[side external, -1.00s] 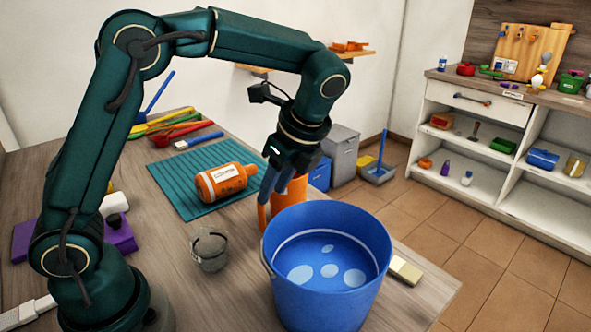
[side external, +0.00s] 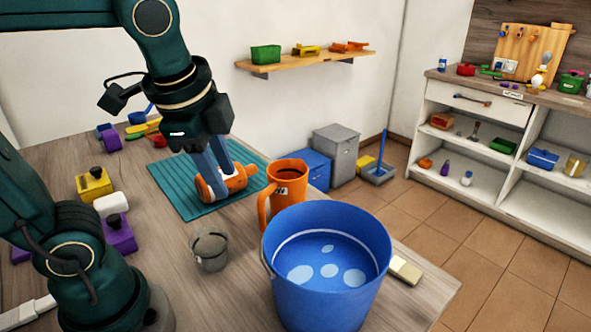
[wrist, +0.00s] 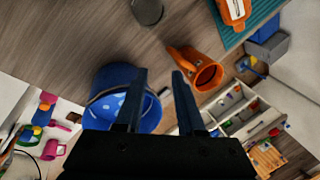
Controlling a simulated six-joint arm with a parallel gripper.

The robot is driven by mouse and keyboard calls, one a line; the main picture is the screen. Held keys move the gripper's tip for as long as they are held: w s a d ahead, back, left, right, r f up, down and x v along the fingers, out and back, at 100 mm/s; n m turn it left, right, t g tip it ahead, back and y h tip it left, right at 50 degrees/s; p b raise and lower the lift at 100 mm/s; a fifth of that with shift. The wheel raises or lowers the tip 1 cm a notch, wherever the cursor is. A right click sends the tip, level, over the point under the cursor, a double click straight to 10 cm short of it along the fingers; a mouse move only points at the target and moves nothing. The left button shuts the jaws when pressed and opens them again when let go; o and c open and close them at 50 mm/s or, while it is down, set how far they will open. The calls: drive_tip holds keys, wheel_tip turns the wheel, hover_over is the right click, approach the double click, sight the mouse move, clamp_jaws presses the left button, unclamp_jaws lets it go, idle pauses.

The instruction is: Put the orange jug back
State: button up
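The orange jug (side external: 288,180) stands upright on the wooden table, just behind the blue bucket (side external: 318,288), with its handle toward the left. In the wrist view the jug (wrist: 207,74) shows its open top, beside the bucket (wrist: 114,78). My gripper (side external: 218,195) is open and empty, its two fingers apart. In the side view its fingertips overlap the orange bottle (side external: 240,178), but the wrist view shows the bottle (wrist: 234,10) well off to one side, outside the fingers. The jug is clear of the fingers.
The bottle lies on a teal mat (side external: 183,200). A small grey cup (side external: 209,252) stands left of the bucket, and a pale sponge (side external: 406,270) lies at its right. Yellow and purple blocks stand at the left. A wall shelf (side external: 310,62) hangs behind.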

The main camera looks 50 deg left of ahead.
drive_tip(key=s+d+f+n+t+h, duration=0.2)
drive_tip(key=s+d+f+n, duration=0.1)
drive_tip(key=n, duration=0.6)
drive_tip(key=shift+s+d+f, duration=0.15)
drive_tip(key=shift+s+f, duration=0.05)
drive_tip(key=shift+f, duration=0.15)
